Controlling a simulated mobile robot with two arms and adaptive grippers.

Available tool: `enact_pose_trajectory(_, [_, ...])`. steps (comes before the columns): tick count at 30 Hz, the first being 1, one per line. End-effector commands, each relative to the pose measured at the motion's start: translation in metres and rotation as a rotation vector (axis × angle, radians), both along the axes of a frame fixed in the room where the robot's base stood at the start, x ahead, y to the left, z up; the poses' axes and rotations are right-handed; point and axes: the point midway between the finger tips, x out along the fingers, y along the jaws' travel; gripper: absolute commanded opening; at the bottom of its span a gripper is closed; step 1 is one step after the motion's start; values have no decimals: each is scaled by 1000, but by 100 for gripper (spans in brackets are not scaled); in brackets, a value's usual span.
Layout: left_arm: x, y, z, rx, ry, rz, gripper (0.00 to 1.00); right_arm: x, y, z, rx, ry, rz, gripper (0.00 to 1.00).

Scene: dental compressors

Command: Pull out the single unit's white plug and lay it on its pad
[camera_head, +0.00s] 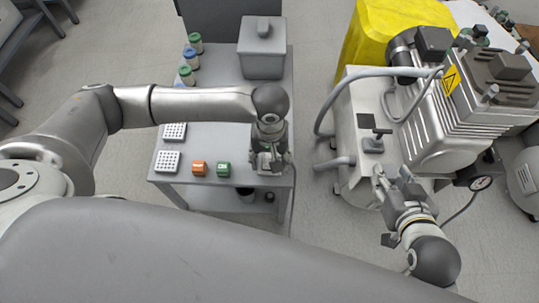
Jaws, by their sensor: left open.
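My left gripper (268,162) is open and points down over the right front part of the grey cart. A thin grey cord runs down beside it at the cart's right edge. I cannot make out the white plug; it may be hidden by this gripper. My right gripper (389,178) is low at the front of the single compressor unit (355,110); whether its fingers hold anything is too small to tell. Two white dotted pads (167,162) (175,131) lie on the cart's left side, and I cannot tell which pad is the plug's.
A yellow-covered thing (385,30) stands behind the compressor. A floor gap separates cart and compressor.

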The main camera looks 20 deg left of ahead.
Motion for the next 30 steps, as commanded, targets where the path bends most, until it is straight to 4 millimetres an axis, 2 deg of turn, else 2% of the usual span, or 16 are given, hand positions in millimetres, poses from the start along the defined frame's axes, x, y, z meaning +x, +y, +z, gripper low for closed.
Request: enact_pose_trajectory(30, [0,0,0,0,0,0,57,-23,-8,-18,-30,140,-10,40])
